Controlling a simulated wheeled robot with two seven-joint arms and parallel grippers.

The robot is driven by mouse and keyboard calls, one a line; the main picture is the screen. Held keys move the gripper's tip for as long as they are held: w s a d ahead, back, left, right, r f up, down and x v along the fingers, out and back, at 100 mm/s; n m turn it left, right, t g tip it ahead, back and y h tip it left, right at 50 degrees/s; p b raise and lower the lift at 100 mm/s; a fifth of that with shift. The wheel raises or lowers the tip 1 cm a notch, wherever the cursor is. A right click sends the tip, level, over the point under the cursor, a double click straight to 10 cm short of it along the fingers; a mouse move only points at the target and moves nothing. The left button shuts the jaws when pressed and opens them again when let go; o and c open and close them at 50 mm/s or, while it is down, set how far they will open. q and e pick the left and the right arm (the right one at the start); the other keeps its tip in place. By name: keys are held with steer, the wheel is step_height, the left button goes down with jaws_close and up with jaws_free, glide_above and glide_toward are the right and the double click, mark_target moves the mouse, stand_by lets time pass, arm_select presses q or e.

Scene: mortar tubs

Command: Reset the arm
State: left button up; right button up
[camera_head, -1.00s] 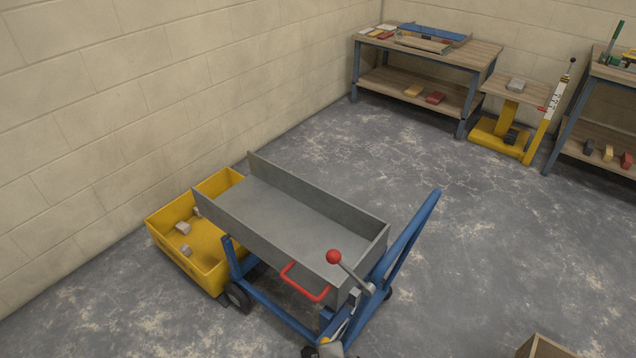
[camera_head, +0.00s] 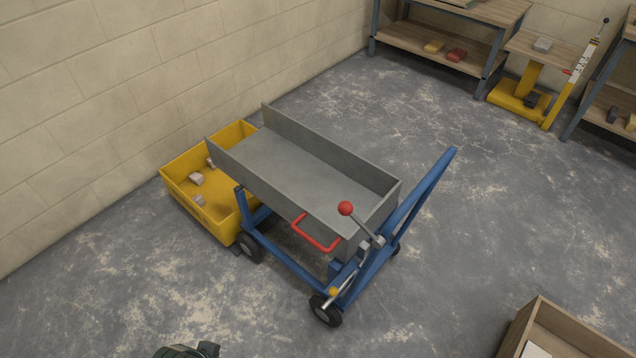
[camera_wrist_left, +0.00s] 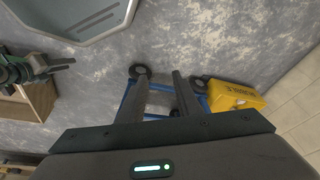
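My left gripper (camera_wrist_left: 157,84) shows in the left wrist view with its two dark fingers apart and nothing between them. It hangs over the floor, with the blue cart beyond it. In the head view a dark part of an arm, probably my left (camera_head: 188,350), just shows at the bottom edge, clear of the cart. My right gripper (camera_wrist_left: 62,65) shows at the left of the left wrist view, near a wooden box; its finger gap is too small to judge. The blue cart (camera_head: 290,297) carries a grey tray (camera_head: 300,170), a red handle (camera_head: 316,240) and a red-knobbed lever (camera_head: 346,208).
A yellow tub (camera_head: 235,213) holding several grey lumps stands against the cart's left side. A wooden box (camera_head: 565,325) is at the bottom right. A workbench (camera_head: 440,52) and a yellow lift (camera_head: 520,98) stand at the back. The floor right of the cart is open.

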arm_select(q)
step_height(320, 180, down, 33)
steer(key=w+d+t+h, duration=0.1)
steer(key=d+t, duration=0.1)
steer(key=shift+w+d, duration=0.15)
steer(key=shift+d, duration=0.05)
steer(key=shift+f, duration=0.1)
stand_by(2.3)
